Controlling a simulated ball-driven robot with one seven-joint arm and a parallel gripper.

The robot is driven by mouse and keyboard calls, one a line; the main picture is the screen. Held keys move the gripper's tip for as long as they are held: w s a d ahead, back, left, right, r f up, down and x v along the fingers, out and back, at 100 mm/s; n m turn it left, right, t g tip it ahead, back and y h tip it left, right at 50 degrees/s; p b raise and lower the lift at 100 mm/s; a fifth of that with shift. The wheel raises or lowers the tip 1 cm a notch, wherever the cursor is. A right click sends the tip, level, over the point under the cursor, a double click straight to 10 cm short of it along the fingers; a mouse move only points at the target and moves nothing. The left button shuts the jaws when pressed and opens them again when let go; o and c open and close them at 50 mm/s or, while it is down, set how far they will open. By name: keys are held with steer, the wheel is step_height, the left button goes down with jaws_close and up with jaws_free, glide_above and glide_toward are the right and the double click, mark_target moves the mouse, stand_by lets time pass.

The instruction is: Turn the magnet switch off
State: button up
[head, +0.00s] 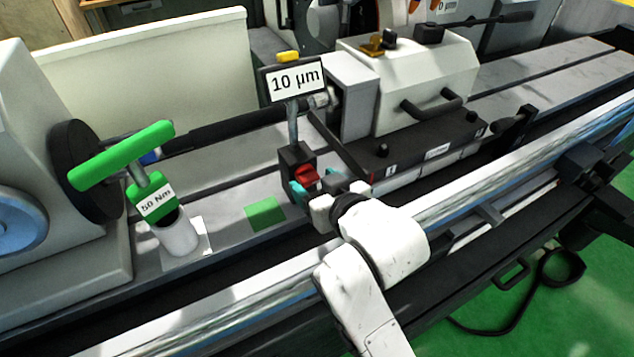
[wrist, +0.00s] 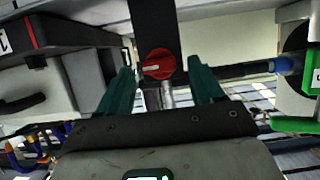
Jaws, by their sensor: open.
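The magnet switch is a red knob (head: 307,174) on the front of a black block (head: 291,160). A post rises from this block and carries a "10 µm" sign (head: 294,81). My gripper (head: 311,184) is directly in front of the block, with its teal fingers open. In the wrist view the red knob (wrist: 157,65) has a pale mark across its face and lies between the open finger tips (wrist: 160,70), nearer the left one. The fingers stand on either side of it; I cannot tell whether either touches it.
A green T-handled tool marked "50 Nm" (head: 156,203) stands in a white cup (head: 177,238) on the left. A green pad (head: 265,214) lies on the machine bed left of the block. A white housing with a black handle (head: 432,104) stands to the right.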

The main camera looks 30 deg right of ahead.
steer(key=c, duration=1.1)
steer(key=shift+o, duration=0.2)
